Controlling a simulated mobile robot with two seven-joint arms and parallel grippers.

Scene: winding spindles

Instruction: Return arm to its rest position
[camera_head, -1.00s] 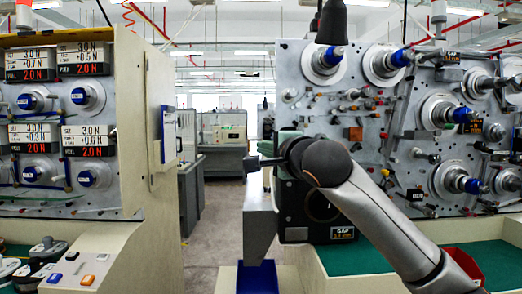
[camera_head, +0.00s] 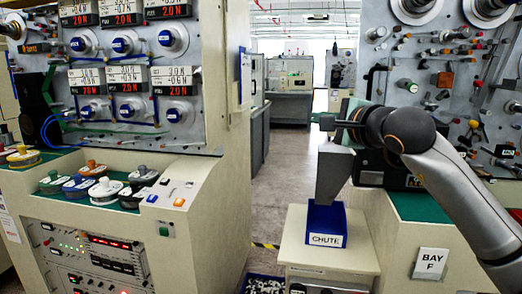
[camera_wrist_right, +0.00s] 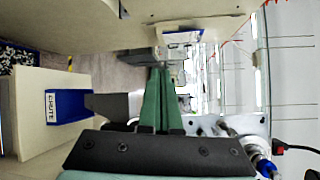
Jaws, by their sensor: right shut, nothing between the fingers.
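My right arm comes in from the right in the head view. Its gripper (camera_head: 349,106) is in front of the right-hand machine, above the grey chute spout. In the right wrist view the two long green fingers (camera_wrist_right: 160,85) lie together, shut, with nothing between them. They point toward the aisle. The grey spout (camera_head: 334,173) hangs over a blue bin (camera_head: 325,213) marked CHUTE, below the gripper. The blue bin also shows in the right wrist view (camera_wrist_right: 66,105). My left arm and gripper are not in view.
The right-hand machine panel (camera_head: 450,90) has many pegs and rollers close to my right arm. A left-hand cabinet (camera_head: 200,220) carries several spools (camera_head: 106,190) on its ledge. An open aisle (camera_head: 283,160) runs between them. A BAY F sign (camera_head: 431,264) is at lower right.

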